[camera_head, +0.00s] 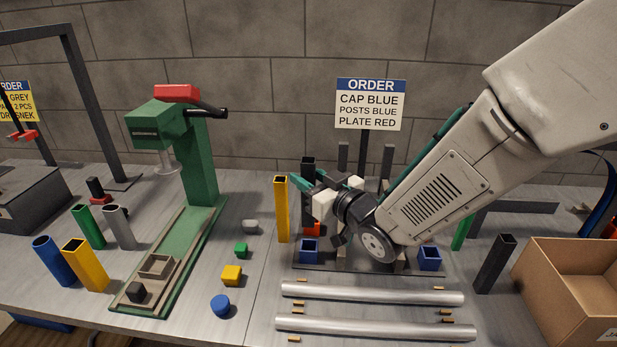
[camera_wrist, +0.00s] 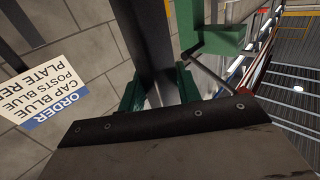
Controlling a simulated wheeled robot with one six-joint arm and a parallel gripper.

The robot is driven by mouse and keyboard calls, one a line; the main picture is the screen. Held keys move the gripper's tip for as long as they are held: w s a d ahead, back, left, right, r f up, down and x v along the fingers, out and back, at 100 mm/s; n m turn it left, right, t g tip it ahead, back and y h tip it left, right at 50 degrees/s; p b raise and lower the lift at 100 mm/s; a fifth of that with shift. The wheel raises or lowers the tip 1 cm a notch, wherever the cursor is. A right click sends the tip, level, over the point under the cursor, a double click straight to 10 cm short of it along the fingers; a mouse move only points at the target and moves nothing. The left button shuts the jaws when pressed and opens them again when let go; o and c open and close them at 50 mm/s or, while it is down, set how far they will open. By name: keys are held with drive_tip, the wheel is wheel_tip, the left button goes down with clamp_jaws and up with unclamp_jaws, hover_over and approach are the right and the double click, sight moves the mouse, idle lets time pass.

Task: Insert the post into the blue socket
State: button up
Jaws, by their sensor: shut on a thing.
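A dark square post (camera_head: 308,163) stands roughly upright in my gripper (camera_head: 311,181), its open top showing above the green fingertips. In the wrist view the same dark post (camera_wrist: 148,38) lies between the two green fingers of my gripper (camera_wrist: 160,92). One blue socket (camera_head: 310,251) is at the left of a dark base plate (camera_head: 345,268), roughly below the gripper. Another blue socket (camera_head: 429,259) is at the right of the plate. The post's lower end is mostly hidden, so I cannot tell whether it touches the left socket.
A yellow post (camera_head: 282,210) stands just left of the gripper. Two silver bars (camera_head: 370,293) lie in front of the plate. A green press (camera_head: 195,160) is at left, a cardboard box (camera_head: 570,270) at right. An order sign (camera_head: 370,104) stands behind.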

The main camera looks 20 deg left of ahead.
drive_tip(key=shift+s+d, duration=0.1)
drive_tip(key=shift+f, duration=0.2)
hover_over(313, 223)
drive_tip(key=a, duration=0.1)
drive_tip(key=shift+w+f, duration=0.2)
drive_tip(key=shift+f, duration=1.15)
drive_tip(key=shift+w+f, duration=0.15)
drive_tip(key=shift+f, duration=3.9)
drive_tip(key=o, duration=1.1)
drive_tip(key=v, duration=0.7)
drive_tip(key=shift+s+d, duration=0.25)
drive_tip(key=shift+d, duration=0.05)
